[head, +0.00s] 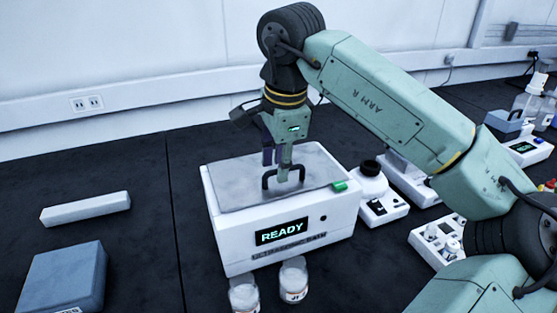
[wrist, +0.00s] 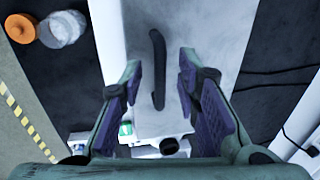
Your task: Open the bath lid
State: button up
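The ultrasonic bath (head: 285,242) is a white box with a lit READY display, standing on the dark bench. Its flat grey metal lid (head: 237,190) lies on top and looks shut. A black loop handle (head: 268,181) stands on the lid. My gripper (head: 280,168) points down just above the lid at the handle. In the wrist view the handle (wrist: 157,65) runs lengthwise between the two purple-padded fingers (wrist: 160,85), with a gap on both sides. The gripper is open. The lid (wrist: 200,35) also shows there around the handle.
Two small jars (head: 293,280) stand close in front of the bath. A black-topped white device (head: 372,190) is right of it. A pale bar (head: 86,209) and a blue-grey box (head: 65,278) lie to the left. The bench behind the bath is clear.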

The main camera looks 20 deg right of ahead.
grip_shut()
dwell(0.7)
